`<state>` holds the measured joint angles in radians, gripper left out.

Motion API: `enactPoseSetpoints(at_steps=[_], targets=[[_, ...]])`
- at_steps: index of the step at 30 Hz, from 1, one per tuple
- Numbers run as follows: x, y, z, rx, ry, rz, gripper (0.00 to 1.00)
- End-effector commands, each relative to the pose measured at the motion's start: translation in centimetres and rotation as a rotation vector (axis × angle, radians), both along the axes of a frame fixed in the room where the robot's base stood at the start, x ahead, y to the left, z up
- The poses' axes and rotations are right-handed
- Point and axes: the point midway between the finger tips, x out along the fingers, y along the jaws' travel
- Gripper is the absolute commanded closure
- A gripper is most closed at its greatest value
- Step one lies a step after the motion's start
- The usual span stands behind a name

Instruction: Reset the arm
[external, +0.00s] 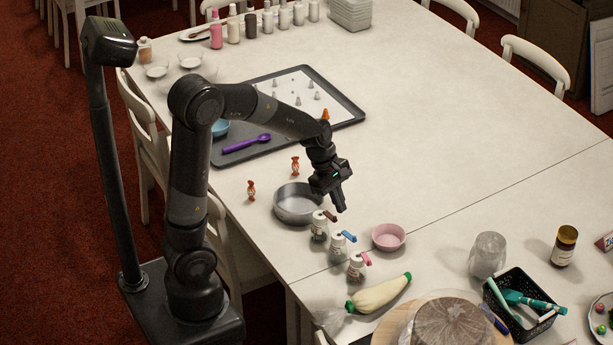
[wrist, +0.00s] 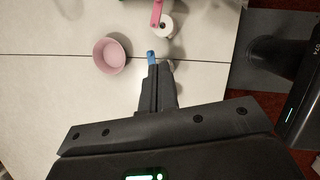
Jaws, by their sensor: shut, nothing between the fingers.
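My gripper (external: 341,202) hangs from the bent arm above the table, just right of a round metal pan (external: 297,204). Its fingers are together with nothing between them. In the wrist view the shut fingers (wrist: 161,66) point toward a small jar with a blue handle (wrist: 151,56), which they partly hide. A pink bowl (external: 388,237) is to the right of the gripper and also shows in the wrist view (wrist: 109,56). I cannot tell the exact height of the fingers above the table.
Jars with brown, blue (external: 339,245) and pink (external: 357,267) handles stand close below the gripper. A piping bag (external: 380,294), a glass (external: 488,256) and a black basket (external: 493,300) are nearer the front. A baking tray (external: 351,119) lies behind. The table's right middle is clear.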

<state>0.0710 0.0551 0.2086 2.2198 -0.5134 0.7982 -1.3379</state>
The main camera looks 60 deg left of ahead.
Motion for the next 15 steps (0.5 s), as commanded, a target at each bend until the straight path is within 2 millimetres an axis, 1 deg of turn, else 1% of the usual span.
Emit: enactPoseSetpoints(at_steps=[1, 6, 12, 15], targets=[[-0.9, -0.1, 1.3, 0.02, -0.043, -0.076, 1.0], [-4.4, -0.3, 4.9, 0.133, -0.194, -0.407, 1.0], [-8.7, -0.2, 8.2, 0.303, -0.351, -0.792, 1.0], [-10.9, 0.0, 9.5, 0.403, -0.413, -0.983, 1.0]])
